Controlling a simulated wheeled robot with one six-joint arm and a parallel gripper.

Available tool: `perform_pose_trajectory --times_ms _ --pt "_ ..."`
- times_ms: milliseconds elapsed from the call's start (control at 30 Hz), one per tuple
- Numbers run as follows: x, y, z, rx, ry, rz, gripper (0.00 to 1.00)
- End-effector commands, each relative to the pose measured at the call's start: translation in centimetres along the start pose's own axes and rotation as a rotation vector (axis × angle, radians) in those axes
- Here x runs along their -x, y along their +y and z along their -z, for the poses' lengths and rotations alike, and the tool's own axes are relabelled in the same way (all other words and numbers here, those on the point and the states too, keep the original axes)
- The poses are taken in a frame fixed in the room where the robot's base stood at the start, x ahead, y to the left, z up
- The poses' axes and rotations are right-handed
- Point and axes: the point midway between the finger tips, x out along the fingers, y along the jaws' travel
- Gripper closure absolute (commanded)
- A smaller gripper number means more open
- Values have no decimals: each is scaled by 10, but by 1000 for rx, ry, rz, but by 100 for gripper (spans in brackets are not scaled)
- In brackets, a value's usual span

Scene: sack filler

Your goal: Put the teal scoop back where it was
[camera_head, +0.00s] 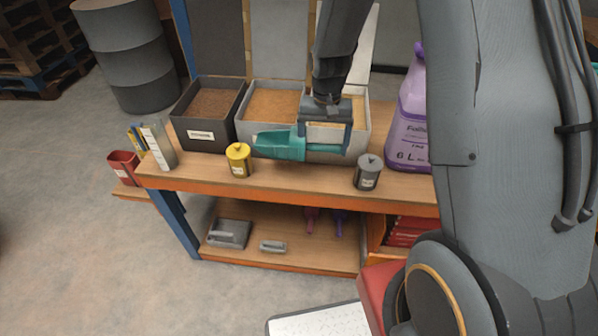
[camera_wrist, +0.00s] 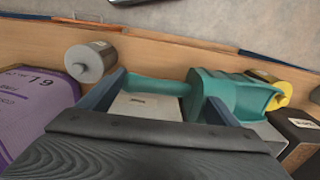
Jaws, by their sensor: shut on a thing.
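The teal scoop (camera_head: 283,144) is in my gripper (camera_head: 326,136), held by its handle end in front of and over the front of the light grey bin (camera_head: 354,112). Its head points left and lies roughly level. In the wrist view, the teal scoop (camera_wrist: 228,94) stretches to the right, with its handle running between the two blue fingers of my gripper (camera_wrist: 165,98). A white label on the light bin shows behind the handle. A magenta scoop (camera_head: 312,218) and a purple scoop (camera_head: 339,219) hang under the upper shelf, partly in shadow.
A dark bin (camera_head: 180,132) stands left of the light one; both hold brown material. A yellow canister (camera_head: 239,160) and a grey canister (camera_head: 368,173) stand near the bench's front edge. A large purple jug (camera_head: 408,130) is at right. A red cup (camera_head: 123,168) is at the left end.

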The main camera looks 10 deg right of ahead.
Motion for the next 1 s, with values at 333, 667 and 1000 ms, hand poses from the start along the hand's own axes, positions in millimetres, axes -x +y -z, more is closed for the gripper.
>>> perform_pose_trajectory --times_ms 333,667,1000 --pt "-46 6 1 -21 -4 -1 76" --pt "-77 4 0 -17 -5 -2 76" --pt "-94 3 1 -16 -1 0 76"
